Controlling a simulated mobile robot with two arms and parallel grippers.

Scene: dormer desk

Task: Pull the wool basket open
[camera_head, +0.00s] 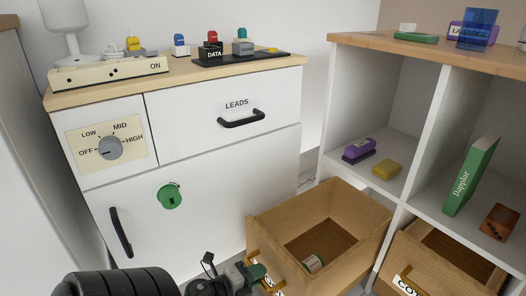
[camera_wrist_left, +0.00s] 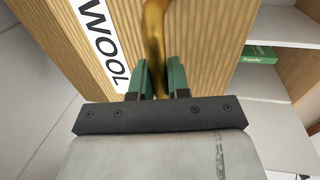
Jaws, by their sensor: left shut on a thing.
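The wool basket (camera_head: 272,240) is a light wooden box at the lower middle of the head view. In the head view my left gripper (camera_head: 258,272) is at the basket's front. My right gripper is not in view.
A second wooden basket (camera_head: 408,250) sits in the lower right compartment. A green book (camera_head: 470,175) stands above it. A white cabinet (camera_head: 220,165) with a LEADS drawer and a black door handle (camera_head: 121,233) stands to the left of the wool basket.

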